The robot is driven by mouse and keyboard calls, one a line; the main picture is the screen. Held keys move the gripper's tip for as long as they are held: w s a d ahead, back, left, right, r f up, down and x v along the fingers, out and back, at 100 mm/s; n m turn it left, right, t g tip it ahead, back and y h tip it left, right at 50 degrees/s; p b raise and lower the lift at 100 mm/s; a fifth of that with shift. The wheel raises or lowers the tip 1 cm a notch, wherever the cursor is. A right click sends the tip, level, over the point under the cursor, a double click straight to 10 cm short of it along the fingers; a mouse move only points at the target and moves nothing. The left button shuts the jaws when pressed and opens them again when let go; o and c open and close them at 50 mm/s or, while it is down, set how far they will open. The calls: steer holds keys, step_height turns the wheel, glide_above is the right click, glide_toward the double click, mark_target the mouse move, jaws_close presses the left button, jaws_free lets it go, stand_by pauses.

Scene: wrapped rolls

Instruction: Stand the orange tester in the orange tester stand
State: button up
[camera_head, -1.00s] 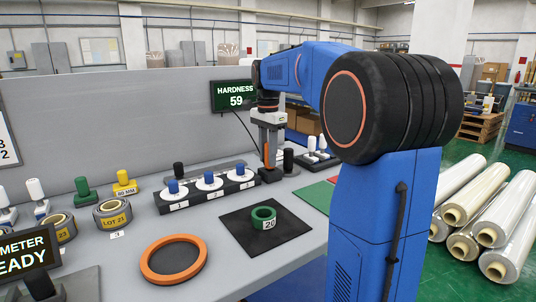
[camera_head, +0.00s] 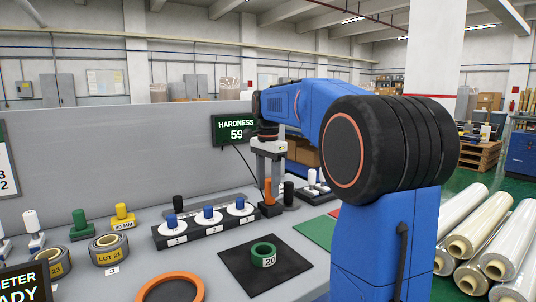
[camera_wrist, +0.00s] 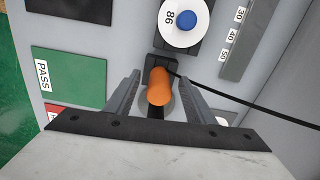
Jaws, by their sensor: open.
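The orange tester (camera_head: 268,190) stands about upright at the small black tester stand (camera_head: 271,210), at the right end of the bench row. In the wrist view, the tester (camera_wrist: 159,86) shows its rounded top between the two fingers, with part of the dark stand (camera_wrist: 157,62) beyond it. How deep its lower end sits in the stand is hidden. My gripper (camera_head: 268,178) points down above the stand. Its fingers are open, one on each side of the tester, with gaps visible in the wrist view (camera_wrist: 156,88).
A black rack (camera_head: 205,233) with white discs and blue knobs stands left of the stand. A dark mat (camera_head: 237,266) with a green ring (camera_head: 263,252) lies in front. A green PASS pad (camera_wrist: 68,78) lies nearby. A black cord (camera_wrist: 245,104) crosses beside the stand.

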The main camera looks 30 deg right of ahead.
step_height(320, 180, up, 15)
stand_by(0.4)
stand_by(0.5)
